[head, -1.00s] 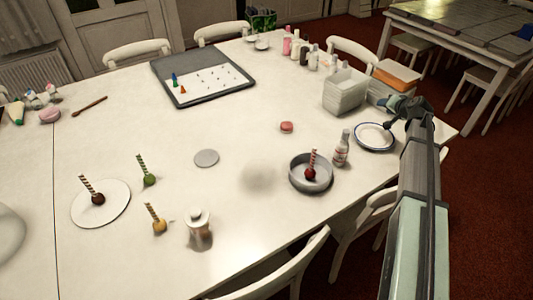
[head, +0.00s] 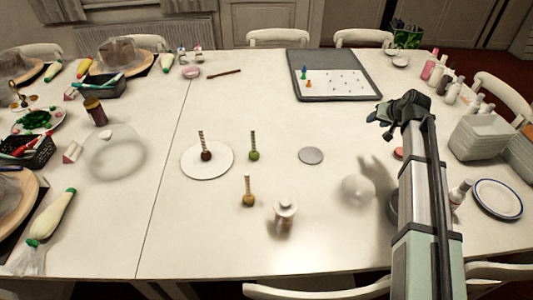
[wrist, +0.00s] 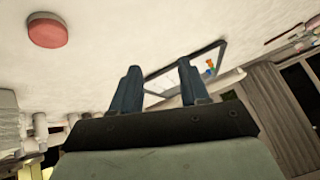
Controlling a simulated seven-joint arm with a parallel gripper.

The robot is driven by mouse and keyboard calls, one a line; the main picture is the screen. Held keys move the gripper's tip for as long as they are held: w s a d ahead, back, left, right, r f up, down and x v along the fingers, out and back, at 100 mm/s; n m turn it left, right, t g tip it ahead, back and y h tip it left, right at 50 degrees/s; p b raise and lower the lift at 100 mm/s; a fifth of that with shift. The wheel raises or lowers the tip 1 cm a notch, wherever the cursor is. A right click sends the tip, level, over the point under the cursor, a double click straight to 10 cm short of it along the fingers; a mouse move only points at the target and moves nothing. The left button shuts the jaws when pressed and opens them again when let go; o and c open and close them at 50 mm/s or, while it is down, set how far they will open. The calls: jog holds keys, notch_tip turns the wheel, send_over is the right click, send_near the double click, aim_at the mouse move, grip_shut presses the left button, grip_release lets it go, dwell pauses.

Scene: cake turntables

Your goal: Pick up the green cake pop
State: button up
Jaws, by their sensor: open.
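The green cake pop (head: 254,154) stands on the white table with its striped stick pointing up, just right of a white round board. A dark brown cake pop (head: 206,155) stands on that board (head: 190,168). My gripper (head: 382,122) is raised over the right part of the table, well right of the green cake pop. In the wrist view my gripper (wrist: 158,78) is open with nothing between its fingers, and no cake pop shows there.
A small grey disc (head: 311,156), a clear round object (head: 357,189) and a white-lidded jar (head: 285,215) stand between my arm and the cake pops. A dark tray (head: 335,92) lies at the back. A pink macaron (wrist: 47,31) shows in the wrist view.

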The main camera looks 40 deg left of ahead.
jog(key=s+a+r+n+g, duration=0.2)
jog(key=s+a+n, duration=0.2)
jog(key=s+a, duration=1.1)
jog(key=n+g+h, duration=0.1)
jog(key=n+h, duration=0.1)
jog(key=n, duration=0.1)
send_near(254, 138)
jog(key=x, duration=0.7)
jog(key=shift+s+a, duration=0.15)
jog(key=shift+s, duration=0.15)
jog(key=shift+w+x, duration=0.1)
jog(key=shift+x, duration=1.15)
jog(key=shift+w+x, duration=0.15)
jog(key=shift+x, duration=1.15)
grip_shut()
